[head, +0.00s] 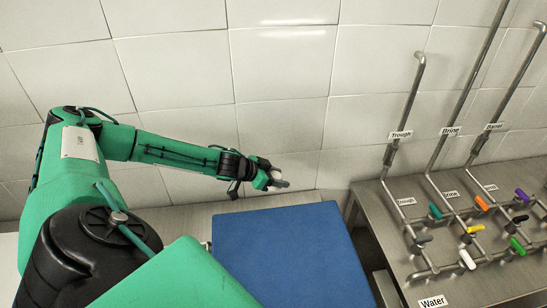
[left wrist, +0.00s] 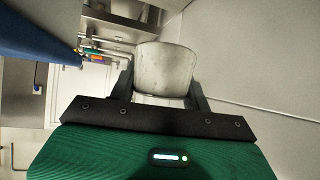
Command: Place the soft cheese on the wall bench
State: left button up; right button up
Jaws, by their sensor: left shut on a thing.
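My left gripper (head: 279,182) reaches out from the left toward the tiled wall, above the far edge of a blue surface. In the left wrist view its two fingers stand on either side of a pale, rounded block (left wrist: 165,68), which I take to be the soft cheese. The gripper is shut on it and holds it up. In the head view the cheese is small and mostly hidden by the gripper. A pale bench strip (head: 172,219), likely the wall bench, runs along the foot of the wall, partly covered by my arm and the blue surface. My right gripper is not in view.
The large blue surface (head: 285,255) in front is bare. At right stands a steel table (head: 385,215) with pipes, coloured valve handles and labels such as Water (head: 433,302). The tiled wall (head: 285,65) closes off the back. The visible bench strip looks clear.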

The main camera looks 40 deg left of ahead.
pick_arm(q)
notch_tip(320, 180, down, 10)
jog(key=shift+f+b, duration=0.1)
jog(key=shift+b, duration=0.4)
notch_tip(320, 180, down, 4)
jog(key=shift+f+p, duration=0.1)
jog(key=shift+p, duration=0.2)
jog(key=shift+f, duration=0.4)
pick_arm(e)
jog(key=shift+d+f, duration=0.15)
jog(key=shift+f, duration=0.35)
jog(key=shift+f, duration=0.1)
pick_arm(q)
jog(key=o, duration=1)
jog(key=shift+f, duration=0.1)
